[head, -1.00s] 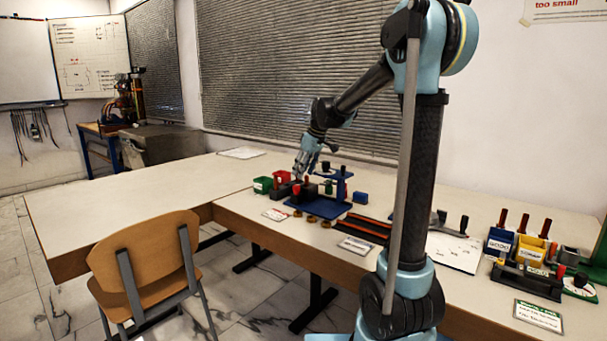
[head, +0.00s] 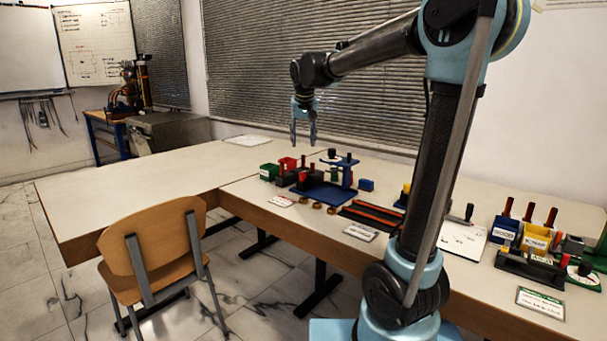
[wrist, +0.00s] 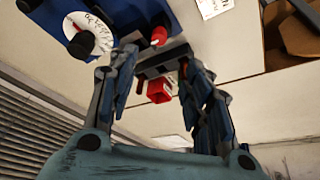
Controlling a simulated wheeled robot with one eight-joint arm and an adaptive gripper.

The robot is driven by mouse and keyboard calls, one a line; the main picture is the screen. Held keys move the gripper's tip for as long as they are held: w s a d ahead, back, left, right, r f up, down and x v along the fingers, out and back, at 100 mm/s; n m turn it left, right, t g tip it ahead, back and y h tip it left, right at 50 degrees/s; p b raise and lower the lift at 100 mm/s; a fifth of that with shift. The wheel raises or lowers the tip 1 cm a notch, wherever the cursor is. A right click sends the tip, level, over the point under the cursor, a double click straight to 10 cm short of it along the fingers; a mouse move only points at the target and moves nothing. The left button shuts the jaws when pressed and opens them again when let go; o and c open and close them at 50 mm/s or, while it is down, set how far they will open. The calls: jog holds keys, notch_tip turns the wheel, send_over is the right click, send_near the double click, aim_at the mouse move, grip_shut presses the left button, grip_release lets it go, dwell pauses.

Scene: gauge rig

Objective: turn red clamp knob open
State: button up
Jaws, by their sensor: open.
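The gauge rig has a blue base (head: 322,197) on the table, with a blue stand and dark blocks on it. The red clamp knob (wrist: 159,35) shows in the wrist view near the top centre, on a dark block beside the blue base; in the head view it is too small to single out surely. A white dial (wrist: 98,36) with a dark knob sits on the blue base to its left. My gripper (head: 303,144) points down above the rig's left side, open and empty, apart from the knob. Its spread fingers also frame the wrist view (wrist: 162,60).
A green bin (head: 269,172) and a red bin (head: 288,163) stand left of and behind the rig. A blue block (head: 366,185) is to its right, brass rings (head: 318,205) in front. A chair (head: 165,240) stands in front.

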aim_at(303, 173)
jog(key=shift+m, duration=0.5)
jog(key=x, duration=1.6)
jog(key=shift+w+f, duration=0.15)
jog(key=shift+w, duration=0.1)
jog(key=c, duration=1.1)
